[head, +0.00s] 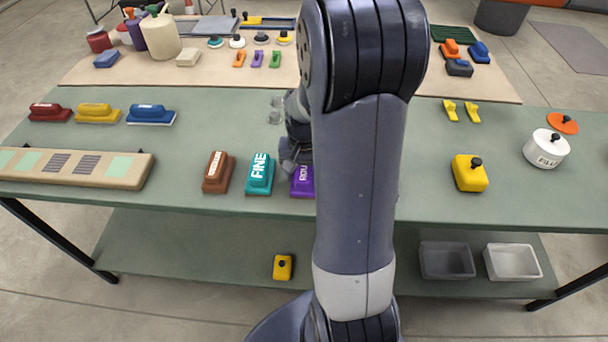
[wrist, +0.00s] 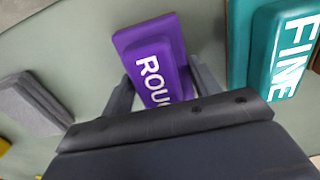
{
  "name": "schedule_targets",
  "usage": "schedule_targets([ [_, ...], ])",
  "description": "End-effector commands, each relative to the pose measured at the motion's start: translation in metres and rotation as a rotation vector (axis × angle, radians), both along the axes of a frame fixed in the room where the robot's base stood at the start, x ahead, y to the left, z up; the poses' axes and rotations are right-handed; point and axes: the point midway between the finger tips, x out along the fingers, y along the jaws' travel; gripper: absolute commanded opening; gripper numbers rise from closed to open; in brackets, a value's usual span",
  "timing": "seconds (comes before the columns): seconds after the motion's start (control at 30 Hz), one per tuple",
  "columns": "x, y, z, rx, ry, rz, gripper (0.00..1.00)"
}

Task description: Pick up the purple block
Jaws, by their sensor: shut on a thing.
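The purple block (head: 302,180) with white lettering starting "ROU" stands on the green table near its front edge, partly hidden by my arm in the head view. In the wrist view the purple block (wrist: 155,62) is between the two fingers of my gripper (wrist: 158,90), one finger along each side. My gripper is shut on the block. In the head view my gripper (head: 292,160) reaches down to the block from behind. The block's near end is hidden by the gripper body in the wrist view. I cannot tell whether the block is off the table.
A teal block marked FINE (head: 260,174) stands just left of the purple block, with a brown block (head: 218,173) beyond it. A grey block (wrist: 32,104) shows at the left of the wrist view. A yellow block (head: 469,173) and a white pot (head: 546,149) stand to the right.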

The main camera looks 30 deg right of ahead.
Motion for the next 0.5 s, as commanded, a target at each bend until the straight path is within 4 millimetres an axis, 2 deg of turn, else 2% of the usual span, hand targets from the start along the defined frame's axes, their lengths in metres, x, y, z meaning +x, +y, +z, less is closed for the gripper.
schedule_targets([
  [0.1,0.0,0.0,0.0,-0.001,-0.001,0.0,0.33],
  [0.33,0.0,0.0,0.003,-0.001,-0.001,0.0,0.33],
  [0.5,0.001,0.0,0.025,-0.002,-0.006,0.0,0.33],
])
